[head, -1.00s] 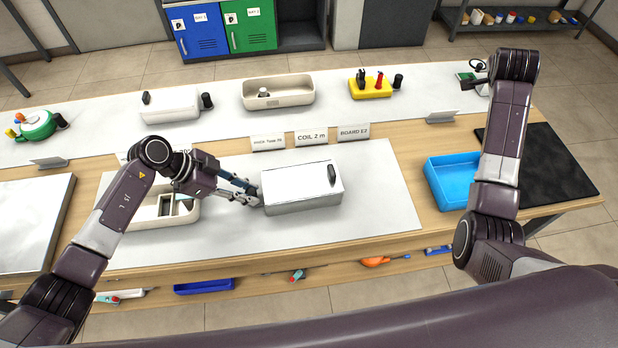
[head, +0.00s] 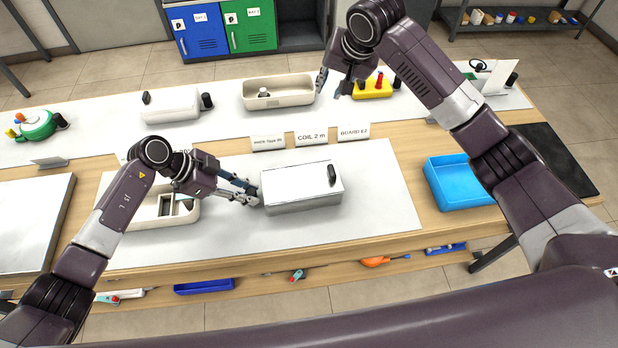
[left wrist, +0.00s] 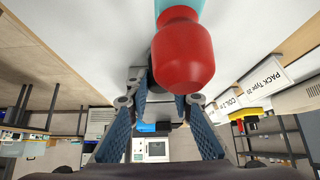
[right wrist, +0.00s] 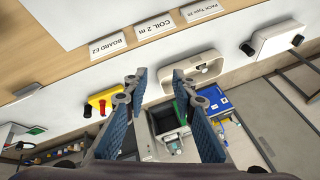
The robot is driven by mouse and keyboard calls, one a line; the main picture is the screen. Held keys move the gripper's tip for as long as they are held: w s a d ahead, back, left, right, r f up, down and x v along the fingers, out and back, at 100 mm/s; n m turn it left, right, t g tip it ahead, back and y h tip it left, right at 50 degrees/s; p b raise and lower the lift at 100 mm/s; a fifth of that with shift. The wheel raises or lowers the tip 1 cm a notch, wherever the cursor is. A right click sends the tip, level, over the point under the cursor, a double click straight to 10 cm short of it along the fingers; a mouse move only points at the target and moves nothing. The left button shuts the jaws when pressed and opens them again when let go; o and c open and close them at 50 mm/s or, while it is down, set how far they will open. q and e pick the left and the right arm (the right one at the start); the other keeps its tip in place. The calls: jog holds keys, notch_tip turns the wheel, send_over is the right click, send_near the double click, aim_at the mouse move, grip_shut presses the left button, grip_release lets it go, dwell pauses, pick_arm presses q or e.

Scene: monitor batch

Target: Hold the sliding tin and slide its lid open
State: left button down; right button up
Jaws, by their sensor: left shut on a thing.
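The sliding tin (head: 300,195) is a grey metal box on the white mat, with a pale flat lid (head: 295,178) covering its top. A dark upright knob (head: 332,173) stands near the lid's right end. My left gripper (head: 256,196) is shut on the tin's left end. In the left wrist view, its fingers (left wrist: 160,100) reach towards a grey part largely hidden behind a large red rounded thing (left wrist: 183,55). My right gripper (head: 330,86) is open and empty, well behind the tin, above the table's back strip. Its spread fingers show in the right wrist view (right wrist: 157,82).
A cream tray (head: 278,104) and a yellow holder (head: 373,88) are near my right gripper. Small label signs (head: 311,137) stand behind the tin. A divided cream tray (head: 150,220) is left of it, a blue tray (head: 447,170) to the right. The mat right of the tin is clear.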

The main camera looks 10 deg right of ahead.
jog(key=s+a+f+n+g, duration=0.2)
jog(key=s+f, duration=0.1)
jog(key=s, duration=0.2)
jog(key=n+g+h, duration=0.2)
jog(key=n+g, duration=0.1)
send_over(332, 170)
notch_tip(332, 170, down, 5)
jog(key=shift+w+r, duration=0.15)
jog(key=shift+r, duration=0.05)
jog(key=shift+f, duration=3.55)
jog(key=shift+c, duration=0.5)
grip_shut()
